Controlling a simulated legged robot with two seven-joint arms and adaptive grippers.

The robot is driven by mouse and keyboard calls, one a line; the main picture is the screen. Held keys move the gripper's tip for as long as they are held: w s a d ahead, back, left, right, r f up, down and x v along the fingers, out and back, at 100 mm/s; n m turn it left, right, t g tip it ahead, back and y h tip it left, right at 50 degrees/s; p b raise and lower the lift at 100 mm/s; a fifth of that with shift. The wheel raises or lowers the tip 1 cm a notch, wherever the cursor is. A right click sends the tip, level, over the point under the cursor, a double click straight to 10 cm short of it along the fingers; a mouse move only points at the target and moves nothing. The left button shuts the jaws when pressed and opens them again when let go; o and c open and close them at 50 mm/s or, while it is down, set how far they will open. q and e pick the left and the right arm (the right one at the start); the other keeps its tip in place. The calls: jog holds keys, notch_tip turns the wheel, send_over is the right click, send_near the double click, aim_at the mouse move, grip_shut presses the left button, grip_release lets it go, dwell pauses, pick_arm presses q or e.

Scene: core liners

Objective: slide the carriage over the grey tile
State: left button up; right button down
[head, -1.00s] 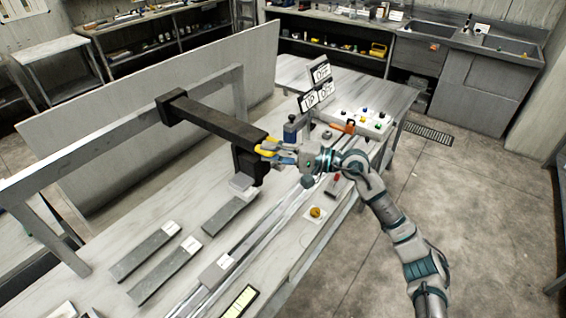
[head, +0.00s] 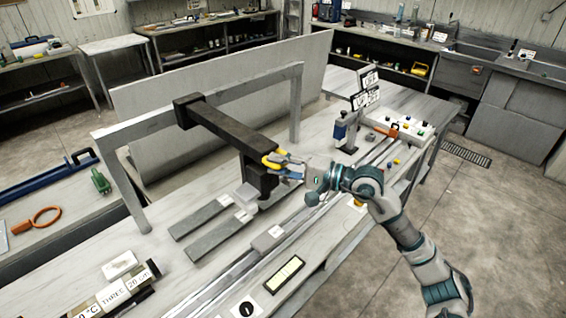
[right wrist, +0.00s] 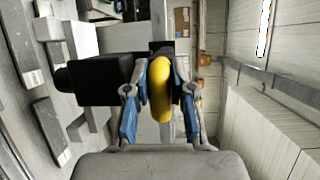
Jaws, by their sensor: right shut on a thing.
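The carriage (head: 232,130) is a black arm on a grey gantry beam, with a black upright block (head: 257,178) at its front end. It also shows in the right wrist view (right wrist: 95,82). A yellow handle (head: 274,160) sticks out from the block. My right gripper (head: 285,168) is shut on this handle, which lies between its fingers in the right wrist view (right wrist: 160,88). A pale block (head: 246,196) sits low beside the carriage's front end. Two labelled grey slabs (head: 200,217) (head: 217,238) lie just left of it; I cannot tell which is the grey tile. My left gripper is out of view.
The grey gantry beam (head: 145,123) stands along the back of the table, before a pale panel (head: 220,70). A rail with a small grey block (head: 268,239) runs along the front. A blue-topped post (head: 340,130) and signs (head: 369,88) stand to the right.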

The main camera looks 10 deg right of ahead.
jog(key=shift+w+d+f, duration=0.3)
jog(key=shift+w+d, duration=0.1)
jog(key=c, duration=1.2)
grip_release()
jog(key=shift+w+d, duration=0.1)
jog(key=shift+d, duration=0.05)
jog(key=shift+o, duration=1)
jog(key=shift+w+d, duration=0.1)
jog(key=shift+d, duration=0.05)
jog(key=shift+a+r, duration=0.1)
jog(key=shift+a, duration=0.1)
jog(key=shift+s+d, duration=0.15)
jog(key=shift+s, duration=0.15)
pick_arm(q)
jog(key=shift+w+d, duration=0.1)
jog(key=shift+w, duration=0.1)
pick_arm(e)
jog(key=v, duration=1.1)
jog(key=shift+d, duration=0.2)
